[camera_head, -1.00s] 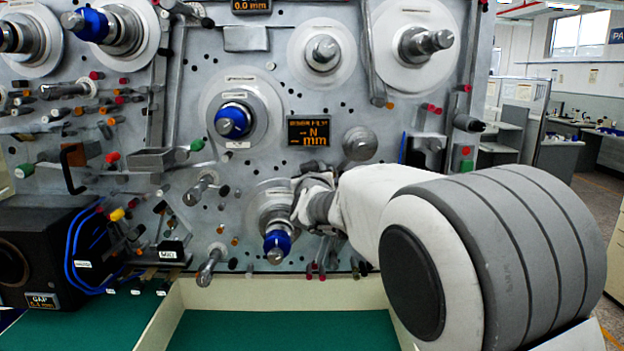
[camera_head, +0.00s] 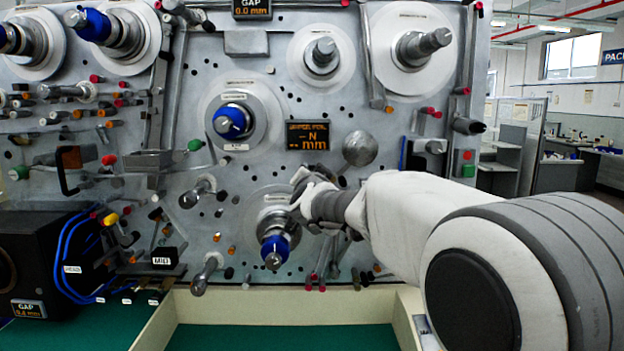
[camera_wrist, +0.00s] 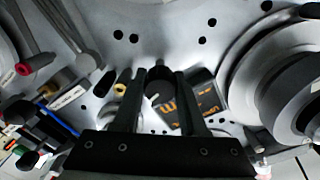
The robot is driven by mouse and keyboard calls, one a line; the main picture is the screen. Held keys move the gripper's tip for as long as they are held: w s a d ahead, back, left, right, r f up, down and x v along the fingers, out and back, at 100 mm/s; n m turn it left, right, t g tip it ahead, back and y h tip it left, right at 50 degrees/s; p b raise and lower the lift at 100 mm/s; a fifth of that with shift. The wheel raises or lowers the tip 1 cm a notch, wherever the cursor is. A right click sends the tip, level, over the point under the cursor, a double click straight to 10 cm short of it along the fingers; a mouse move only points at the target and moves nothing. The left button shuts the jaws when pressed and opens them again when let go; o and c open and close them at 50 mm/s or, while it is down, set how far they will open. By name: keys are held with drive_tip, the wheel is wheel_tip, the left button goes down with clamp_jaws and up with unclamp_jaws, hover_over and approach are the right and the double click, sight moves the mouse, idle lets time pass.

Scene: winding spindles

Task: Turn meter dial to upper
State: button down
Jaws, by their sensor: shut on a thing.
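A dark round knob (camera_wrist: 160,78), which looks like the meter dial, sits between the two black fingers of my gripper (camera_wrist: 155,76) in the wrist view. The fingers are shut on it. A small pale mark shows on it, but I cannot read which position it points to. In the head view my gripper (camera_head: 302,180) is against the grey panel, just below the meter display (camera_head: 307,135) with orange "N" and "mm" lettering. There the knob is hidden by my gripper. The display also shows in the wrist view (camera_wrist: 190,114), right beside the knob.
A blue-capped spindle (camera_head: 274,246) stands just below my gripper, and another (camera_head: 231,122) is up to the left. A plain grey roller (camera_head: 359,148) is close to the upper right. A cream-edged green tray (camera_head: 270,338) lies below the panel.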

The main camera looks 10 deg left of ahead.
drive_tip(key=shift+m, duration=0.6)
drive_tip(key=shift+c, duration=2.2)
unclamp_jaws()
drive_tip(key=shift+s, duration=0.1)
drive_tip(key=b+v, duration=0.1)
drive_tip(key=v, duration=1.6)
drive_tip(key=shift+s+d, duration=0.15)
